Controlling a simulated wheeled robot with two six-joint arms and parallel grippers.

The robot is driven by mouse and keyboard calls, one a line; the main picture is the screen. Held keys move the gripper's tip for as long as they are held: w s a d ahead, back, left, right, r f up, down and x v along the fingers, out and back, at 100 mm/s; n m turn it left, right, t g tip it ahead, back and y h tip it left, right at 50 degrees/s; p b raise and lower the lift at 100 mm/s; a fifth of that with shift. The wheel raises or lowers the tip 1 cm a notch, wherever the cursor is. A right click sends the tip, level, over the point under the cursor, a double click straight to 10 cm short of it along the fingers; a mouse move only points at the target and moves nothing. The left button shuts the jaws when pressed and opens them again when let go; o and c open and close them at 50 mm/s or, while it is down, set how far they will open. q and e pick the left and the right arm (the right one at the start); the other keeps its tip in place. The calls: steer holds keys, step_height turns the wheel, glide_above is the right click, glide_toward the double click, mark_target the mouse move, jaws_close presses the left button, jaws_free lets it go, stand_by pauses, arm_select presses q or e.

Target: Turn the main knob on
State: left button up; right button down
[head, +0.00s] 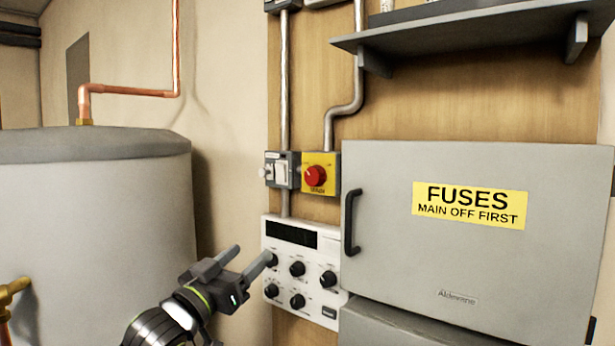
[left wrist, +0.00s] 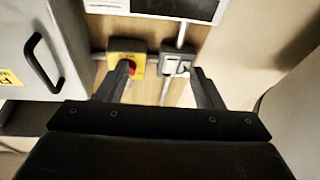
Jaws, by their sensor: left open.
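The main knob (head: 315,176) is red and round, on a yellow plate with a dark label below it, on the wooden backboard. In the left wrist view the red knob (left wrist: 131,68) shows on its yellow plate, partly hidden by one finger. My left gripper (head: 253,252) is open and empty. In the head view it is below and left of the knob, in front of the white control panel. In the left wrist view its fingers (left wrist: 160,76) stand apart, with the knob near the left finger. My right gripper is not in view.
A grey switch box (head: 282,169) is just left of the yellow plate. A white panel (head: 318,262) with several black knobs sits below. A grey fuse cabinet (head: 400,270) with a black handle (head: 351,222) stands right. A grey tank (head: 95,230) is left.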

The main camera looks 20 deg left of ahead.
arm_select(q)
steer(key=s+d+r+m+h, duration=0.2)
steer(key=s+d+r, duration=0.1)
steer(key=s+r, duration=0.3)
steer(key=p, duration=0.7)
glide_toward(311, 177)
steer(key=shift+h, duration=0.3)
steer(key=x, duration=0.7)
steer(key=shift+x, duration=0.8)
steer(key=shift+f, duration=0.1)
